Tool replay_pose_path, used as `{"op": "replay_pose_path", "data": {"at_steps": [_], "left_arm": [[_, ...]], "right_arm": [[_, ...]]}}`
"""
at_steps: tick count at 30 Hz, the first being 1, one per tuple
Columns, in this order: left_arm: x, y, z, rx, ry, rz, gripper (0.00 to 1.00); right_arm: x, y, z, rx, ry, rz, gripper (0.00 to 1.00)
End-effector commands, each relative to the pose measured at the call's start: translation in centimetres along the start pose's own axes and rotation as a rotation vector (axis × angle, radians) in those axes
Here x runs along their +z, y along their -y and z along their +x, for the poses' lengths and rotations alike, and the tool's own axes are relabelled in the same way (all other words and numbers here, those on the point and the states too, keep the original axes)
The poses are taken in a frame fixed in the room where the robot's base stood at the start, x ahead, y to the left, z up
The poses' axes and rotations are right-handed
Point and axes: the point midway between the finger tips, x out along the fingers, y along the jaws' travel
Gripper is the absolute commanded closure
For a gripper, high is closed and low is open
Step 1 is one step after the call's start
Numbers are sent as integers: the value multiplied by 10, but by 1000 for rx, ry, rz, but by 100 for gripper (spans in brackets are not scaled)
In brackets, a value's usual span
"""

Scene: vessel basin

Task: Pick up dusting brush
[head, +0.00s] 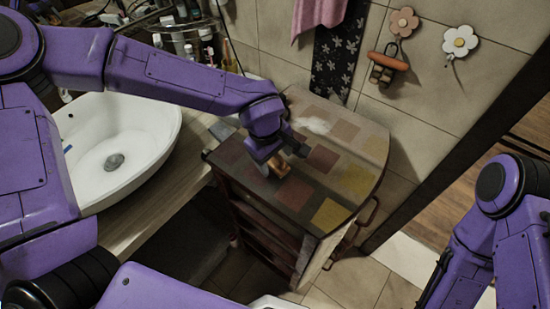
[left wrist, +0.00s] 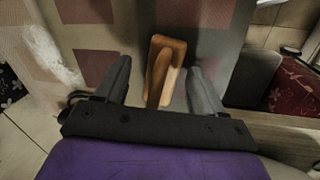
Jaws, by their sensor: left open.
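The dusting brush appears to be the brown wooden piece (left wrist: 165,65) on the patchwork cabinet top. In the left wrist view it lies between the two spread fingers of my left gripper (left wrist: 160,85), with a visible gap on each side. In the head view, a small part of the brush (head: 281,187) shows below my left gripper (head: 278,163), which hides much of it. My left gripper is open and low over the cabinet top. My right arm shows at the right edge of the head view, but its gripper is out of sight.
The cabinet top (head: 352,146) has coloured squares and a white fuzzy patch (head: 316,124). A white basin (head: 125,135) stands to the left. A tiled wall with flower hooks (head: 460,41) and a pink towel (head: 318,13) rises behind. The cabinet's right part is clear.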

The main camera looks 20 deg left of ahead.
Motion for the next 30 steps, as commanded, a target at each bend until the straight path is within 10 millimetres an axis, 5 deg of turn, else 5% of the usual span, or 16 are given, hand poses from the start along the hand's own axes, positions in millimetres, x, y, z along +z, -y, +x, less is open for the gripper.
{"op": "replay_pose_path", "data": {"at_steps": [8,14,25,30], "left_arm": [[0,1,7,1,-1,-2,31],[0,1,7,1,-1,-2,92],[-1,0,4,2,-1,-2,92],[-1,-5,-16,5,-2,-3,92]], "right_arm": [[0,0,0,0,0,0,100],[0,0,0,0,0,0,100],[0,0,0,0,0,0,100],[0,0,0,0,0,0,100]]}}
